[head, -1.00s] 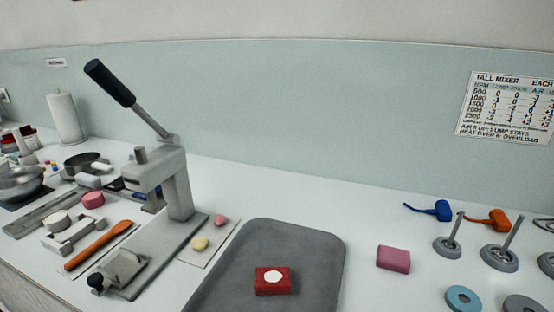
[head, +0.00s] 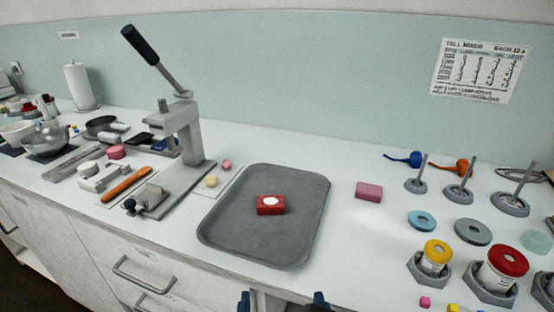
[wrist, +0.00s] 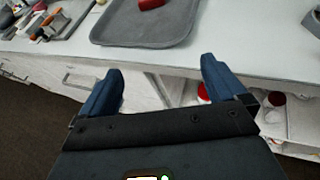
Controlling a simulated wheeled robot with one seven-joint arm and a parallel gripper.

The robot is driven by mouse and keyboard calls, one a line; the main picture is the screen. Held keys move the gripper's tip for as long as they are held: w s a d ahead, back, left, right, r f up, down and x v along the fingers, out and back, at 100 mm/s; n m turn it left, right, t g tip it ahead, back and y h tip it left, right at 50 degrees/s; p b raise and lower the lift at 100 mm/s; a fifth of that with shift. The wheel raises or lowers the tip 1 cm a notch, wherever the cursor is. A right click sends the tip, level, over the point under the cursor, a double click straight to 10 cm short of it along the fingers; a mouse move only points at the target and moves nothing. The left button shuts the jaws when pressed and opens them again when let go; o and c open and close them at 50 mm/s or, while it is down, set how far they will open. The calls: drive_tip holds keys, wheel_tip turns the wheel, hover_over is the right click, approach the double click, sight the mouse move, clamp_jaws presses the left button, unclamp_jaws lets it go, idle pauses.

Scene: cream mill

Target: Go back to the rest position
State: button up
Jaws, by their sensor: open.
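My gripper (wrist: 160,88) is open and empty in the wrist view. Its two blue fingers are wide apart, in front of the counter's front edge and its white drawers. In the head view only the fingertips (head: 283,302) show at the bottom edge, below the grey tray. The gripper touches nothing that I can see.
A pink block (head: 368,191), spindle stands (head: 459,191) and lidded jars (head: 434,257) are to the right. The counter edge is close to the gripper.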

drive_tip(key=s+d+f+m+y, duration=0.1)
drive_tip(key=s+d+f+m, duration=0.35)
drive_tip(key=d+m, duration=0.25)
drive_tip(key=s+d+f+m+y, duration=0.1)
drive_tip(key=s+d+f+m, duration=0.3)
drive_tip(key=s+d+m, duration=0.15)
drive_tip(key=s+d+r+m+h, duration=0.1)
drive_tip(key=s+d+m, duration=0.3)
drive_tip(key=s+m, duration=0.4)
drive_tip(key=s+d+r+m+t+h, duration=0.1)
drive_tip(key=s+d+r+m, duration=0.3)
drive_tip(key=s+m, duration=0.4)
drive_tip(key=m, duration=0.6)
drive_tip(key=shift+r+h, duration=0.3)
drive_tip(key=shift+s, duration=0.1)
